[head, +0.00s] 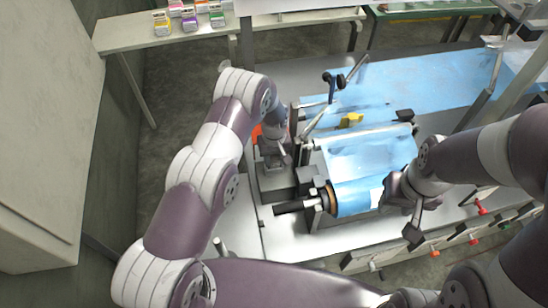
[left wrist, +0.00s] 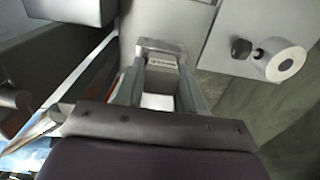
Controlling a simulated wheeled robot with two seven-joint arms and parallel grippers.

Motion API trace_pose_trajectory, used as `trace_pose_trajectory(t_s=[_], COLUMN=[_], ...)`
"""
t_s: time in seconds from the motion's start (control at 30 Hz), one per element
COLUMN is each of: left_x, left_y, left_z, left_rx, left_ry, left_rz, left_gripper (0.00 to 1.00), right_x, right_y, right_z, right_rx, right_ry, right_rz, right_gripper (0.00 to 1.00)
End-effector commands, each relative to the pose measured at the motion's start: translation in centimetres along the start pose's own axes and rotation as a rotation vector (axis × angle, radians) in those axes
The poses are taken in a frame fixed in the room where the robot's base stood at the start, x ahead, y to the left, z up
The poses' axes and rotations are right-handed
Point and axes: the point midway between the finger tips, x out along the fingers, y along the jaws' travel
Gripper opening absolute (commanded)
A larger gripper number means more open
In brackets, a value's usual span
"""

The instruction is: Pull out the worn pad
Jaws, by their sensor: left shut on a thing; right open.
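My left gripper (head: 281,153) is at the grey machine block on the left end of the film machine. In the left wrist view its two fingers (left wrist: 162,62) reach a pale grey metal piece with a small dark label (left wrist: 163,57), seemingly the worn pad or its holder. The fingers are shut on it, and it sits at the grey housing. A small white patch shows between the fingers. The pad's outline is mostly hidden. My right gripper (head: 408,210) is open, beside the right end of the blue film roll (head: 357,196).
Blue film (head: 400,90) spreads over the machine bed behind the rollers. A grey cylinder knob (left wrist: 286,65) stands out right of the left gripper. A yellow part (head: 350,120) lies by the rollers. Small coloured boxes (head: 190,18) stand on the back-left shelf.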

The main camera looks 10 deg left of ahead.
Motion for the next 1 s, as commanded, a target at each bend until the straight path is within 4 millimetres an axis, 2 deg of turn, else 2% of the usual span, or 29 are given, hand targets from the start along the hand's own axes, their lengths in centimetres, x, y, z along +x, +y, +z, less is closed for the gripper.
trace_pose_trajectory(t_s=[0.53,1.0], left_x=[-0.7,-3.3], left_y=[0.0,0.0], left_z=[0.1,0.1], left_rx=[0.0,0.0], left_ry=[-0.004,-0.002], left_rz=[-0.002,-0.001], left_gripper=[0.06,0.06], right_x=[-0.3,-1.9], right_y=[0.0,0.0], right_z=[0.0,-0.2], right_rx=[0.0,0.0], right_ry=[0.0,0.0], right_rz=[0.0,0.0], right_gripper=[0.43,0.43])
